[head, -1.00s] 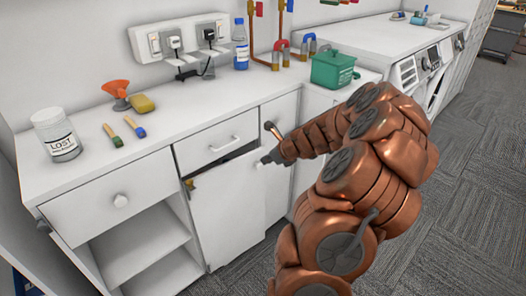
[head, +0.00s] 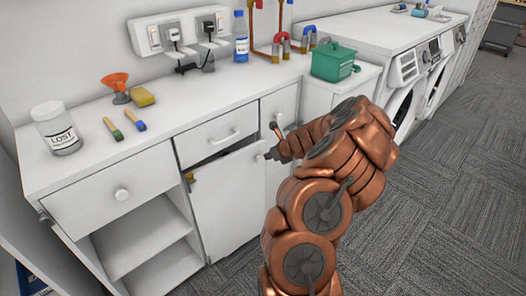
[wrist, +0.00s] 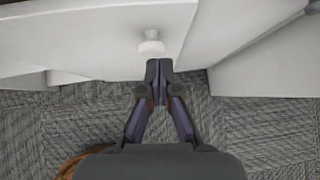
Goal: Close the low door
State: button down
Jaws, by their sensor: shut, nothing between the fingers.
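The low door (head: 222,205) is a white panel under a drawer, with a brass-coloured hinge (head: 189,176) at its upper left. It stands slightly ajar, with a dark gap along its top. My gripper (head: 270,155) is at the door's upper right, partly hidden by my arm. In the wrist view, the door (wrist: 95,35) carries a white knob (wrist: 151,43). The shut, empty fingertips of my gripper (wrist: 159,66) are right by this knob; I cannot tell whether they touch it.
Carpet (head: 450,180) at the right is clear.

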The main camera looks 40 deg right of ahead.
aim_at(259, 152)
jog(key=shift+w+d+f, duration=0.15)
jog(key=shift+w, duration=1)
jog(key=shift+w+d+f, duration=0.1)
jog(key=shift+w+d, duration=0.05)
jog(key=shift+w, duration=0.95)
jog(key=shift+w, duration=0.1)
